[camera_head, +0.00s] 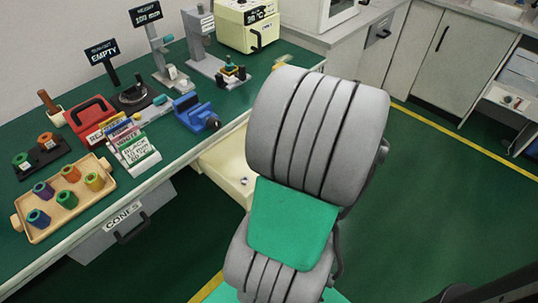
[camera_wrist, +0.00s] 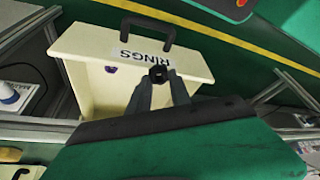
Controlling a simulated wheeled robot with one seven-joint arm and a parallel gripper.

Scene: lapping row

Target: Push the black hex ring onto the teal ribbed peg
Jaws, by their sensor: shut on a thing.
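My gripper (camera_wrist: 160,80) shows in the wrist view, its two grey fingers shut on the black hex ring (camera_wrist: 158,73). It holds the ring over the open cream drawer (camera_wrist: 90,85) labelled RINGS, near the drawer's front; I cannot tell the exact height. In the head view my arm hides the gripper and the held ring. I cannot pick out the teal ribbed peg surely. A small teal piece (camera_head: 160,99) lies on the bench near a black round plate, and a stand with coloured parts (camera_head: 231,72) is further back.
A purple ring (camera_wrist: 110,69) lies in the drawer. The green bench holds a wooden tray (camera_head: 66,236) of coloured cylinders, a red box (camera_head: 90,117), a blue vise (camera_head: 195,112) and upright sign stands. The floor at right is clear.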

